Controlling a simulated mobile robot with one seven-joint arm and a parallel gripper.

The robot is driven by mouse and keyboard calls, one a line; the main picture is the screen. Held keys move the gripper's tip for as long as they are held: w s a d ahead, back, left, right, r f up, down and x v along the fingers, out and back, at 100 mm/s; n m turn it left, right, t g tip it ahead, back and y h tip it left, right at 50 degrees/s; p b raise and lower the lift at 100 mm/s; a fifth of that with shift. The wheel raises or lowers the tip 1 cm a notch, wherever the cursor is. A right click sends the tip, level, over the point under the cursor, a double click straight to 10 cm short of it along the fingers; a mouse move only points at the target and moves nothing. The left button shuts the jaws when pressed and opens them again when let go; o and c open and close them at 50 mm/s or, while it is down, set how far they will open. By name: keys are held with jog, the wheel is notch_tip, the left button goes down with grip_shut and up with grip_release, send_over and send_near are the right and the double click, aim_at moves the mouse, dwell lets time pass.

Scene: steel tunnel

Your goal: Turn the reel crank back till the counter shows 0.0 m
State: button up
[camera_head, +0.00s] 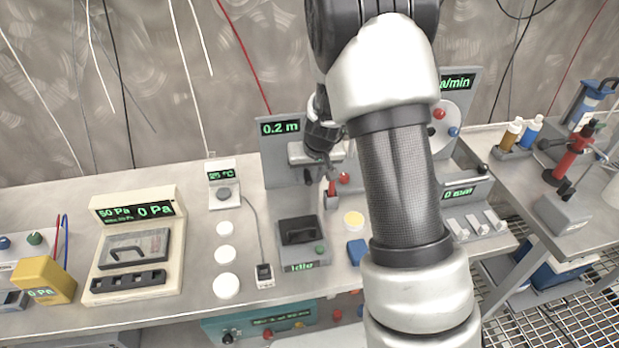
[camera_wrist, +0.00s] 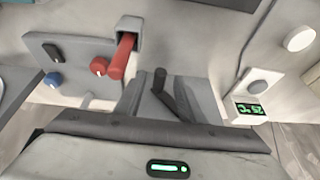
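The reel counter (camera_head: 280,128) reads 0.2 m in green on a grey upright panel in the head view. My gripper (camera_head: 326,160) is in front of that panel, right of the counter, partly hidden by my arm. In the wrist view, a dark crank-like lever (camera_wrist: 168,92) with an upright peg stands just beyond my gripper's grey body. I cannot tell whether it touches my gripper. My fingertips are not clearly visible in either view, so their opening cannot be told.
A red handle (camera_wrist: 122,58) in a grey bracket and a red knob (camera_wrist: 98,67) are close by. A small temperature display (camera_head: 222,175) stands left of the panel. A dark box (camera_head: 299,231) marked Idle sits in front. My arm hides some of the bench at right.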

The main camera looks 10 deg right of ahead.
jog(key=shift+w+f, duration=0.2)
jog(key=shift+f, duration=0.2)
jog(key=shift+c, duration=0.5)
grip_shut()
jog(key=shift+r, duration=0.1)
